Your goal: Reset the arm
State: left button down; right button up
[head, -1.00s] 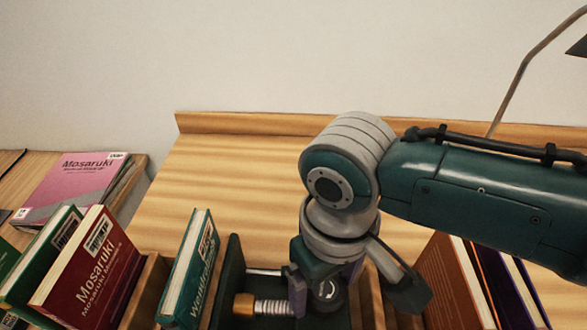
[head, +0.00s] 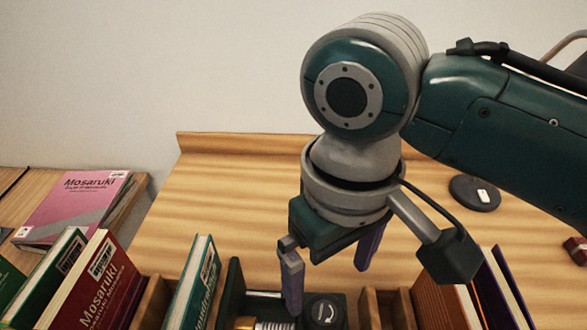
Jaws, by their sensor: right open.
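My right arm comes in from the right side of the head view. Its gripper (head: 330,265) points down above the roller device in the sorter. The two purple-grey fingers are spread apart with nothing between them. My left gripper does not show.
Books stand to the left, among them a red Mosaruki book (head: 92,285) and a teal book (head: 192,285). More books (head: 440,300) stand at the right. A pink book (head: 75,205) lies far left. A round black disc (head: 475,193) lies on the wooden table (head: 235,180), whose back is clear.

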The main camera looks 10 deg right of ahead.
jog(key=shift+r, duration=0.2)
dwell(0.3)
jog(key=s+a+t+y, duration=0.1)
jog(key=s+a+y, duration=0.2)
jog(key=s, duration=0.2)
jog(key=s+d+r+m+t+h, duration=0.25)
jog(key=s+d, duration=0.45)
jog(key=d, duration=0.5)
notch_tip(320, 180, up, 29)
jog(key=p, duration=2.9)
jog(key=shift+s+n+p, duration=0.25)
jog(key=shift+n+p, duration=0.1)
jog(key=shift+d, duration=0.1)
